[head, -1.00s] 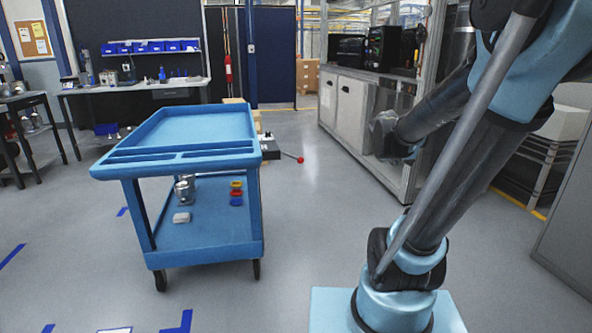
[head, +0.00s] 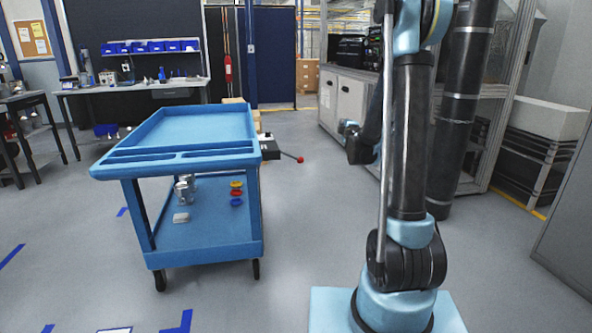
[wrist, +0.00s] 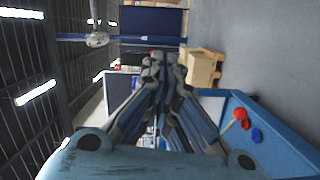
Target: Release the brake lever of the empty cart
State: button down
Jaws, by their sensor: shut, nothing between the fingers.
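A blue cart (head: 200,160) stands left of centre. Its top tray is bare, but its lower shelf (head: 215,235) holds a few small items. A lever with a red ball knob (head: 299,159) sticks out to the right from a dark block (head: 270,148) at the cart's far right side. My gripper (head: 347,127) is to the right of the knob and apart from it, partly hidden by my arm. In the wrist view, turned sideways, my gripper (wrist: 165,62) is shut and empty. A red knob on a grey rod (wrist: 240,114) shows right of the fingers, untouched.
Metal jars (head: 185,187) and coloured pots (head: 236,194) sit on the lower shelf. Cardboard boxes (wrist: 200,68) show beyond the fingers. A bench with blue bins (head: 150,46) is at the back; cabinets (head: 345,97) line the right. Floor between cart and cabinets is clear.

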jog(key=w+a+f+n+y, duration=0.3)
jog(key=a+f+n+y, duration=0.15)
jog(key=a+f, duration=0.2)
jog(key=n+g+y, duration=0.4)
jog(key=n+g, duration=0.2)
jog(key=n, duration=0.4)
send_near(290, 156)
jog(key=s+f, duration=0.3)
jog(key=f, duration=0.3)
jog(key=shift+s+d+f, duration=0.2)
jog(key=shift+s, duration=0.05)
jog(key=x, duration=1)
jog(key=shift+w+d+r, duration=0.25)
jog(key=shift+d+r, duration=0.05)
jog(key=shift+d, duration=0.2)
jog(key=shift+w+d+r, duration=0.25)
jog(key=shift+d+r, duration=0.05)
jog(key=shift+d, duration=0.25)
jog(key=shift+w+d+r, duration=0.25)
jog(key=shift+d+r, duration=0.05)
jog(key=shift+d, duration=0.2)
